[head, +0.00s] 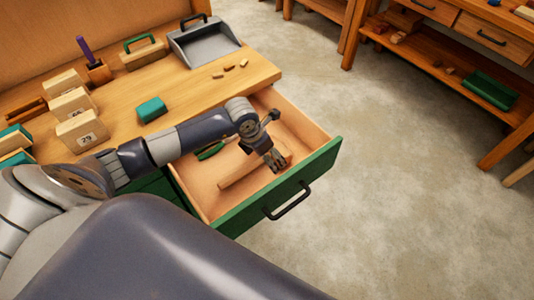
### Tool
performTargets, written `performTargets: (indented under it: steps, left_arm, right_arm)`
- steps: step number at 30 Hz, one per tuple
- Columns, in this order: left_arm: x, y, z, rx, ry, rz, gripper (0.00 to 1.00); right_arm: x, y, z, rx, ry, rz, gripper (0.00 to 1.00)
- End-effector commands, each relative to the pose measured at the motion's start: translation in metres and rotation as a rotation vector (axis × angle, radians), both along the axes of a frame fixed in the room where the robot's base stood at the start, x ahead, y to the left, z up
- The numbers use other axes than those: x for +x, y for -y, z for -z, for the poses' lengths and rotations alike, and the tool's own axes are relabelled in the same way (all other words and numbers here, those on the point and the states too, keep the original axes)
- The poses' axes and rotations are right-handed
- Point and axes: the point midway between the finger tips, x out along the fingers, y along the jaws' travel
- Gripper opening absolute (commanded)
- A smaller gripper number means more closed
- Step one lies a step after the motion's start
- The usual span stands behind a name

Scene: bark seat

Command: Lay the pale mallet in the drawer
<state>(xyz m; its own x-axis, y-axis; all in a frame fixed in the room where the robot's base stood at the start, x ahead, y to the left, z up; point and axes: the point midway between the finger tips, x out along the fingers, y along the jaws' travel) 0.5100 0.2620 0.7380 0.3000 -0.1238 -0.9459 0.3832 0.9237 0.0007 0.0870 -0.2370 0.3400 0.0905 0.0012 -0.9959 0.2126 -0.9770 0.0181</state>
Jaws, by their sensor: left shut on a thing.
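The drawer (322,166) is pulled out from the bench, with a green front and a black bar handle. The pale mallet (240,174) is a light wooden piece inside the drawer's outline, its long part slanting down to the left. My left gripper (276,163) reaches over the drawer from the left and is shut on the mallet, near its right end. The fingers partly hide the mallet there. I cannot tell whether the mallet touches the drawer floor. My right gripper is not in view.
A green-handled tool (211,151) lies at the drawer's back left. On the bench top (205,95) are a grey dustpan (204,43), a teal block (152,109), pale wooden blocks (82,131) and small wood bits (230,68). Open floor lies right of the drawer.

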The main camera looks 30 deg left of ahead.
Motion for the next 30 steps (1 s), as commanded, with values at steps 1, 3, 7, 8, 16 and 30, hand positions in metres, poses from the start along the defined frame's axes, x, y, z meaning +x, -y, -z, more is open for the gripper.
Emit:
performTargets:
  steps: [1, 3, 7, 8, 16, 30]
  left_arm:
    - [0.0009, 0.0001, -0.0012, -0.001, 0.003, 0.0, 0.46]
    - [0.0009, 0.0001, -0.0012, -0.001, 0.003, 0.0, 0.46]
    - [0.0008, 0.0002, -0.001, -0.001, 0.003, 0.0, 0.46]
    - [0.0008, 0.0002, -0.0007, -0.001, 0.003, 0.0, 0.46]
    - [0.001, 0.0002, 0.0043, -0.001, 0.003, 0.0, 0.46]
    - [0.0003, 0.0002, 0.0046, -0.001, 0.001, -0.001, 1.0]
  right_arm:
    - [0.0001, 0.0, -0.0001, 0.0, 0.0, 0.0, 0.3]
    - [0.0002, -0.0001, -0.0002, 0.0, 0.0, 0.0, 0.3]
    - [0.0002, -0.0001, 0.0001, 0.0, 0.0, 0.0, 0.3]
    - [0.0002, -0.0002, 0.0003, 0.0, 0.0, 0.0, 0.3]
    - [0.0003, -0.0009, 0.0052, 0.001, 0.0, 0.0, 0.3]
    - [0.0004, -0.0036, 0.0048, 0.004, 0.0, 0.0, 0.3]
